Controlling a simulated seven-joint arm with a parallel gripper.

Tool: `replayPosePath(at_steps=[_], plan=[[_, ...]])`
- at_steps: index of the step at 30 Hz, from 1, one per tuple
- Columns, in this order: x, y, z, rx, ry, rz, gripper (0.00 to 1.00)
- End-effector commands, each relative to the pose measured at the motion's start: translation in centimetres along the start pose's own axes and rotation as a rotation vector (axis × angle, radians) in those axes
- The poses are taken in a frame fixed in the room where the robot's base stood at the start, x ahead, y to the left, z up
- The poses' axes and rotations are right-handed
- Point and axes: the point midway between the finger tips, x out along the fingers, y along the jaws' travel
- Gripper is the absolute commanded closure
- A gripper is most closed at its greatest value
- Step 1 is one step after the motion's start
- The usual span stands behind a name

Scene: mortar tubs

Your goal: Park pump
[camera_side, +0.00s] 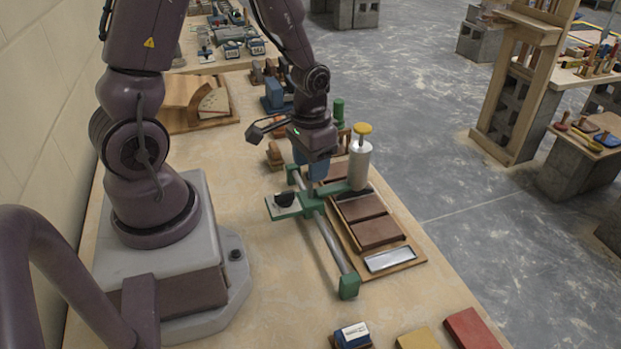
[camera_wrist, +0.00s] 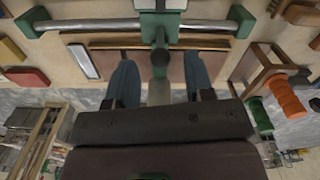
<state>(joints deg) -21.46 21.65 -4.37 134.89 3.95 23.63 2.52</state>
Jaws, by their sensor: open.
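The pump appears to be the white cylinder with a yellow cap (camera_side: 358,165), standing upright on the arm of a green carriage (camera_side: 318,200). The carriage sits on a silver rail (camera_side: 330,245) with a green block at each end, and is towards the far end. My gripper (camera_side: 314,178) is low over the carriage, just left of the cylinder. In the wrist view its two blue fingers (camera_wrist: 160,78) are apart, one on each side of a dark round-topped post (camera_wrist: 159,57) on the green carriage (camera_wrist: 160,25). Contact with the post is not visible. The cylinder is mostly hidden there.
A wooden tray (camera_side: 409,262) with brown slabs and a shiny plate (camera_side: 390,260) lies right of the rail. A blue block (camera_side: 352,335), yellow block (camera_side: 418,339) and red block (camera_side: 470,328) lie near the front. An orange-handled item (camera_wrist: 287,98) is right in the wrist view.

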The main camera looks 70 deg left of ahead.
Motion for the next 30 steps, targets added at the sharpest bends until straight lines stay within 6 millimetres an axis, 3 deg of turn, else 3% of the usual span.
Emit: replayPosePath(at_steps=[3,9,20,26,27,30], plan=[[2.1,0.0,0.1,0.001,-0.005,0.0,0.52],[3.8,0.0,0.0,0.0,-0.001,0.0,0.52],[4.2,0.0,0.0,0.0,0.001,-0.001,0.52],[4.2,0.0,0.0,0.0,0.001,-0.001,0.95],[4.2,0.0,0.0,0.0,0.001,-0.001,1.0],[4.2,0.0,0.0,0.0,0.001,-0.001,1.0]])
